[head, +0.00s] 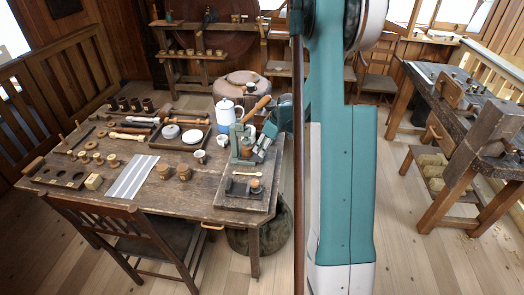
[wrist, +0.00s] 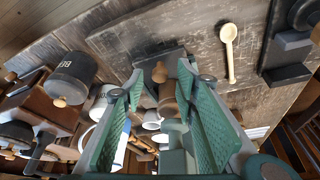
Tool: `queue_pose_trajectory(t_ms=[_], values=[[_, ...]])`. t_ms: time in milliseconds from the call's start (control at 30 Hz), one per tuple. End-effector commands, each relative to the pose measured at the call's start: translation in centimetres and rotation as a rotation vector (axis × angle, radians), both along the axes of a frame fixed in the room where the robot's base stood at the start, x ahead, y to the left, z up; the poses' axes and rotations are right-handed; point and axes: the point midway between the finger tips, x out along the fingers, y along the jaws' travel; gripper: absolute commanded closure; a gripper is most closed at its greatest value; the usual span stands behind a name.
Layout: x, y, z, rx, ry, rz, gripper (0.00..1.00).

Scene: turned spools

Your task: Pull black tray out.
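A black, stepped piece at the right edge of the wrist view (wrist: 286,74) seems to be the same tray. My gripper (wrist: 160,74) is open, its green fingers spread. A brown turned wooden piece (wrist: 167,98) shows between the fingers; I cannot tell whether they touch it. A dark flat block (wrist: 150,58) lies beyond the fingertips. My arm hides part of the head view.
A wooden spoon (head: 254,174) lies behind the tray; it also shows in the wrist view (wrist: 229,52). A green press (head: 240,143) stands nearby. A dark tray with white dishes (head: 157,139), a white-blue pot (head: 225,113) and a dark canister (wrist: 73,77) are around. A chair (head: 150,245) stands in front.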

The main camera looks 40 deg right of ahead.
Motion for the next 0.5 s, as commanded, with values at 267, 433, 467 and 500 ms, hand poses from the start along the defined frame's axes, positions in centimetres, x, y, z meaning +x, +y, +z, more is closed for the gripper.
queue_pose_trajectory(t_ms=[267, 433, 467, 500], values=[[0.54, 0.24, -1.35, 0.0, 0.0, 0.001, 0.7], [0.56, 0.24, -1.42, 0.0, 0.0, 0.0, 0.7], [0.56, 0.24, -1.42, 0.0, 0.0, 0.0, 0.7], [0.56, 0.24, -1.42, 0.0, 0.0, 0.0, 0.7]])
